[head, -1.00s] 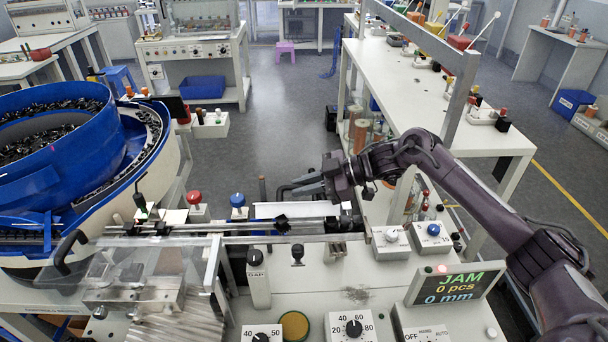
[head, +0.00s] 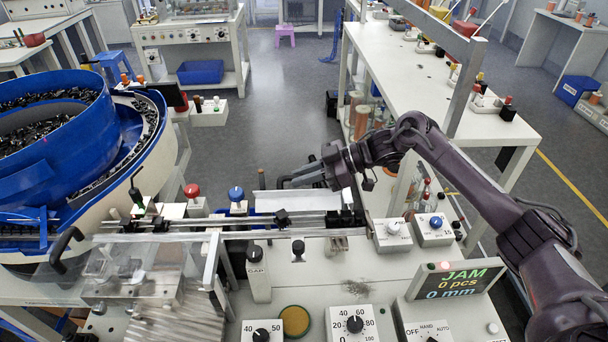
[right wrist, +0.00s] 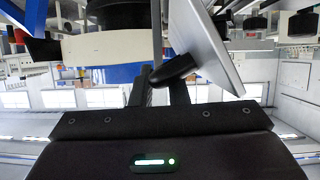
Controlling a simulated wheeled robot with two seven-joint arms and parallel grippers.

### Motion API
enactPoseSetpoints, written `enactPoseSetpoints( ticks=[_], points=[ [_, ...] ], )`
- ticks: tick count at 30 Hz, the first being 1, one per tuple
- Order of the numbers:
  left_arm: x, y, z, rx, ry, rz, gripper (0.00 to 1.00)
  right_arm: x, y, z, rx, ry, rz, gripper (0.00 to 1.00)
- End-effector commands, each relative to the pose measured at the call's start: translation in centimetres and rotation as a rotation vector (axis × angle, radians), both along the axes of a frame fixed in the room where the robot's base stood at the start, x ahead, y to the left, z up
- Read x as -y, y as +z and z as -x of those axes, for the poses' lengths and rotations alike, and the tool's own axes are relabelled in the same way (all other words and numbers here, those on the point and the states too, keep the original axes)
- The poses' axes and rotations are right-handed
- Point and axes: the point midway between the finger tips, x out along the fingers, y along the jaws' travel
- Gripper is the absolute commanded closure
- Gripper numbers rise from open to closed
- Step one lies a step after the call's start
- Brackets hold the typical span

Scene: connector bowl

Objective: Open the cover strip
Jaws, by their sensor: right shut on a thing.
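My right gripper (head: 284,183) reaches in from the right, above the rail at the back of the machine. Its fingers are shut at a pale, flat strip (head: 275,201), which looks like the cover strip and stands behind the rail (head: 250,223). In the right wrist view, the dark fingers (right wrist: 162,82) are close together against a tilted grey plate (right wrist: 208,45); the exact grip is partly hidden. My left gripper is not in view.
A blue bowl feeder (head: 60,150) full of dark parts stands left. Red (head: 192,190) and blue (head: 236,194) knobs stand beside the rail. The display (head: 457,281) reads JAM, 0 pcs, 0 mm. Dials fill the front panel; open floor lies beyond.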

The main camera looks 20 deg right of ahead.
Motion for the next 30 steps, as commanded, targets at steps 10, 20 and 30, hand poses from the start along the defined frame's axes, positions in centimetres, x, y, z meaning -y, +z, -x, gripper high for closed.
enactPoseSetpoints(
  ticks=[10, 20, 30],
  points=[
    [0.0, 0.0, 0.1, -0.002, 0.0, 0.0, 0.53, 0.0, 0.0, 0.0, 0.0, -0.001, 0.001, 0.77],
    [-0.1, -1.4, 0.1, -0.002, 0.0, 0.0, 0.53, 2.7, 0.8, 0.7, 0.003, -0.004, 0.004, 0.77],
    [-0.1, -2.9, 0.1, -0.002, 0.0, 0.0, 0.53, 6.6, 2.8, 2.0, 0.0, -0.002, 0.001, 0.77]
  ],
)
